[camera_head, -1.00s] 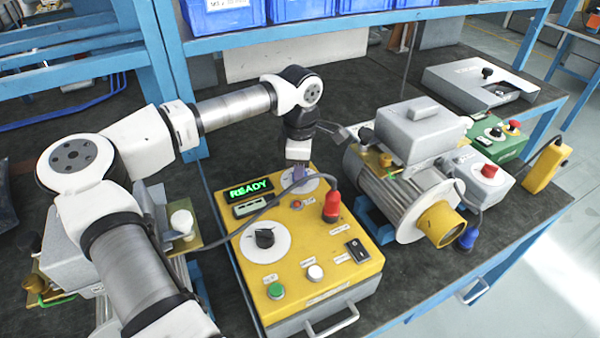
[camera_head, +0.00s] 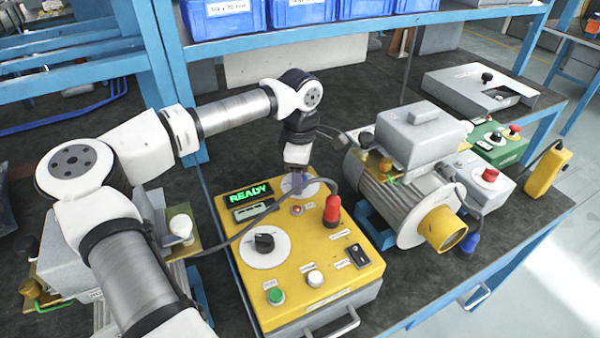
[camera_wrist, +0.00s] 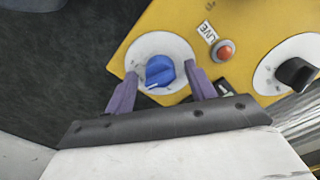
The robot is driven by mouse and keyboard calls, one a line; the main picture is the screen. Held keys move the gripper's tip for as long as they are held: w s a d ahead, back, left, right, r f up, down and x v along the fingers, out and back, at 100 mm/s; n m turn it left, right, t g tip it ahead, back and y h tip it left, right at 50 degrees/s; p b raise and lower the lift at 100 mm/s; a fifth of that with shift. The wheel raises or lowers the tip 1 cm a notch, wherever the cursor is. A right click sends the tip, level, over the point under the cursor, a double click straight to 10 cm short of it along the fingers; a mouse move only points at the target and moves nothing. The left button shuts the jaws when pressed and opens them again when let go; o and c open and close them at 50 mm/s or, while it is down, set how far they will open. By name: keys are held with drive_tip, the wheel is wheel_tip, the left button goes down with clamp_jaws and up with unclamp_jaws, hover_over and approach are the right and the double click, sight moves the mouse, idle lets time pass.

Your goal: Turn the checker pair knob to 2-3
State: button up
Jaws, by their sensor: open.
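The yellow checker box (camera_head: 305,260) stands on the bench, its display (camera_head: 248,192) reading READY in green. In the wrist view a blue knob (camera_wrist: 160,71) sits on a white round dial between the purple fingers of my gripper (camera_wrist: 162,88). The fingers are open, one on each side of the knob, with a gap showing on both sides. A black knob (camera_head: 264,242) on a larger white dial also shows at the right of the wrist view (camera_wrist: 296,74). In the head view my gripper (camera_head: 297,182) is over the box's far dial and hides the blue knob.
A red plug (camera_head: 332,208) with a grey cable stands on the box. Green (camera_head: 275,295) and white (camera_head: 314,278) buttons and a black switch (camera_head: 357,254) are nearer the front. A blower motor (camera_head: 405,200) stands close on the right. A blue-framed shelf with bins is behind.

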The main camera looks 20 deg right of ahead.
wheel_tip(320, 180, up, 14)
drive_tip(key=b, duration=0.2)
idle(0.4)
drive_tip(key=shift+f, duration=0.1)
